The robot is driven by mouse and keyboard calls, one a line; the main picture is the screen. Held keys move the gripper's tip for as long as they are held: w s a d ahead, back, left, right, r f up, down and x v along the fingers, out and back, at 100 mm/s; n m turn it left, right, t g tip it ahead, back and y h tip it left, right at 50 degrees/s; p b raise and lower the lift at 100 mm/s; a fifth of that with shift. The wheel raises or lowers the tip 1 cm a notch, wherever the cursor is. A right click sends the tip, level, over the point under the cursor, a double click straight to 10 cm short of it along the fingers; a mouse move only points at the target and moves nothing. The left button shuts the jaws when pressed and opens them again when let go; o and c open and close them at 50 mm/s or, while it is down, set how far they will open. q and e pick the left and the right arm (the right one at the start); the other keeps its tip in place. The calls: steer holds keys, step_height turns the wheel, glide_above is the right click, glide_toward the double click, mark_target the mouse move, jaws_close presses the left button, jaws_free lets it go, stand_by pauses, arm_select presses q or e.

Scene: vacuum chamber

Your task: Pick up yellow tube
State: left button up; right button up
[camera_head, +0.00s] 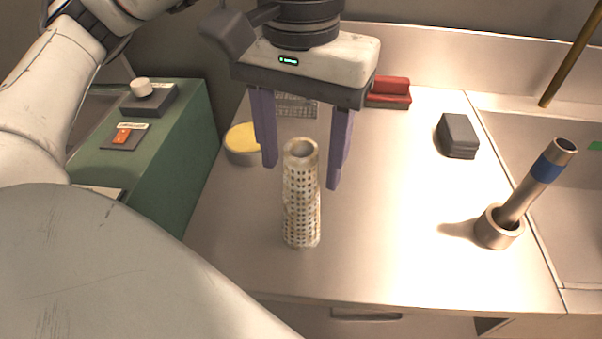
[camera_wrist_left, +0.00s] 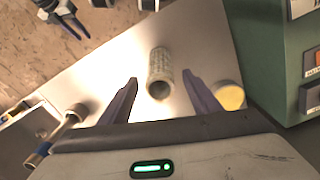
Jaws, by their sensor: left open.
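A pale, yellowish perforated tube (camera_head: 301,205) stands upright on the metal worktop, with its open end up. My left gripper (camera_head: 302,176) is open, its two purple fingers pointing down on either side of the tube's upper part in the head view. In the left wrist view the tube (camera_wrist_left: 160,75) shows between the open fingers (camera_wrist_left: 160,84), apart from both. Nothing is held. Part of what looks like my right gripper (camera_wrist_left: 68,22) shows at the wrist view's top left; its jaw opening is unclear.
A round container with a yellow top (camera_head: 243,143) stands close to the left finger. A metal tube with a blue band (camera_head: 532,187) leans in a cup at right. A dark block (camera_head: 458,136), a red block (camera_head: 389,93) and a green cabinet (camera_head: 165,150) surround clear worktop.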

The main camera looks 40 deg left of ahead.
arm_select(q)
steer(key=c, duration=1.4)
steer(key=shift+r, duration=0.1)
steer(key=shift+c, duration=0.2)
